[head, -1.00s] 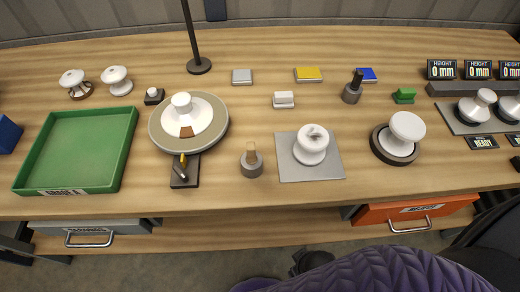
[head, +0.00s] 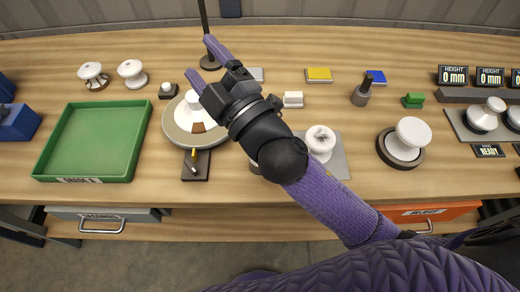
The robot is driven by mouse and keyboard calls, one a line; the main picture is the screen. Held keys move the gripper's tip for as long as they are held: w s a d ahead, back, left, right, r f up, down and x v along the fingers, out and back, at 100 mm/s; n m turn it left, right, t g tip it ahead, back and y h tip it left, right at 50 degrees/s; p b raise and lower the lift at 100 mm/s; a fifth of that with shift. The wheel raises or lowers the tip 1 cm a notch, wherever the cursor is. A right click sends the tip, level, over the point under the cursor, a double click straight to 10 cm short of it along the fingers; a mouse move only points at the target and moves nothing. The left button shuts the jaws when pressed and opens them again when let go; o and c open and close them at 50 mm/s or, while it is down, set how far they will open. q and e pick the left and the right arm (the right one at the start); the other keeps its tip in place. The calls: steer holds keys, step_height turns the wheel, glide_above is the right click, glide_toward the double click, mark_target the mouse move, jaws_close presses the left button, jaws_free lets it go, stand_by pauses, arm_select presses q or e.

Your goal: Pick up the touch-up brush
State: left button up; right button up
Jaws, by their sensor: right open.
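I cannot tell for sure which item is the touch-up brush. A dark grey pot with a black handle standing in it (head: 362,91) is at the back, right of centre. A second small pot with a tan stub is almost wholly hidden behind my right arm. A dark block with a yellow-tipped tool (head: 194,160) is in front of the round turntable (head: 176,132). My right gripper (head: 201,60) is open and empty, above the back of the bench near the black post, its fingers pointing to the back left. My left gripper is not in view.
A green tray (head: 91,143) is at the left. A white insulator on a dark ring (head: 405,142) stands at the right. Another insulator (head: 320,143) on a grey plate is beside my forearm. A black post (head: 205,35) stands close to my fingers. Small coloured blocks line the back.

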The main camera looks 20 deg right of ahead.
steer(key=s+a+r+n+g+y, duration=0.1)
steer(key=s+a+n+g+y, duration=0.2)
steer(key=a+n+g+y, duration=0.65)
steer(key=s+a+r+n+g+y, duration=0.1)
steer(key=s+a+n+g+y, duration=0.2)
steer(key=n+g, duration=0.8)
step_height(320, 180, down, 7)
steer(key=s+d+n+g+h, duration=0.1)
steer(key=s+d+n+h, duration=0.1)
steer(key=n+h, duration=0.7)
steer(key=w+d+f+n+h, duration=0.1)
steer(key=w+d+f+h, duration=0.1)
steer(key=d+h, duration=0.2)
steer(key=w+d+f+n+t+h, duration=0.1)
steer(key=d+h, duration=0.3)
steer(key=d, duration=0.4)
steer(key=w+d+f+n+h, duration=0.2)
steer(key=w+d+f+h, duration=0.1)
steer(key=d, duration=0.3)
steer(key=shift+w+f+n+t+h, duration=0.3)
steer(key=shift+w+n+t+h, duration=0.1)
steer(key=shift+h, duration=0.15)
steer(key=f, duration=0.9)
steer(key=shift+s+a+f+b, duration=0.15)
steer(key=shift+s+f+b, duration=0.15)
steer(key=shift+f+b, duration=0.05)
jaws_close()
